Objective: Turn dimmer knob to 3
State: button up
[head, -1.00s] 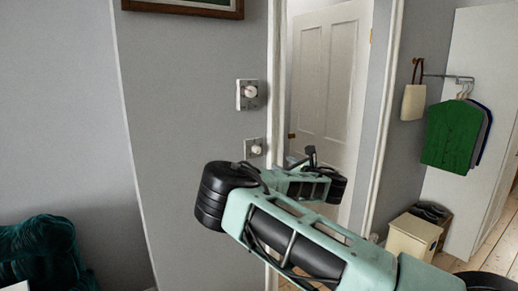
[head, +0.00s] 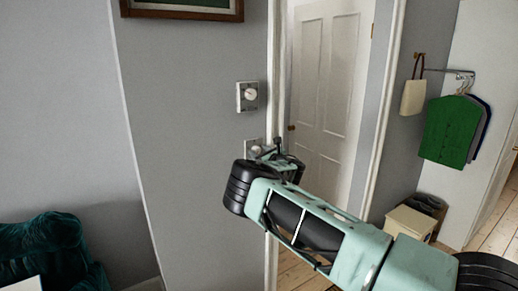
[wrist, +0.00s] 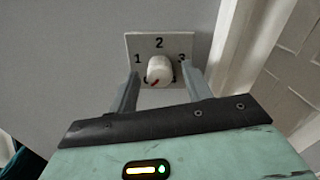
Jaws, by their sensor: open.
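A white round dimmer knob (wrist: 159,69) sits on a pale square wall plate (wrist: 178,42) marked 1 at left, 2 at top and 3 at right. Its red mark points to the lower left. Lower markings are partly hidden. My gripper (wrist: 164,75) is open, one finger at each side of the knob; I cannot tell whether they touch it.
A white door frame (head: 273,70) stands just right of the plates, with a panelled door (head: 328,90) beyond. A framed picture (head: 185,8) hangs above. A dark green armchair (head: 45,245) is at lower left. Hanging clothes (head: 450,130) are at the right.

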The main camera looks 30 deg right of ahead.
jog(key=shift+w, duration=0.4)
jog(key=c, duration=1)
jog(key=shift+o, duration=0.2)
jog(key=shift+f+m+b, duration=0.15)
jog(key=shift+m+b, duration=0.15)
jog(key=shift+b, duration=0.25)
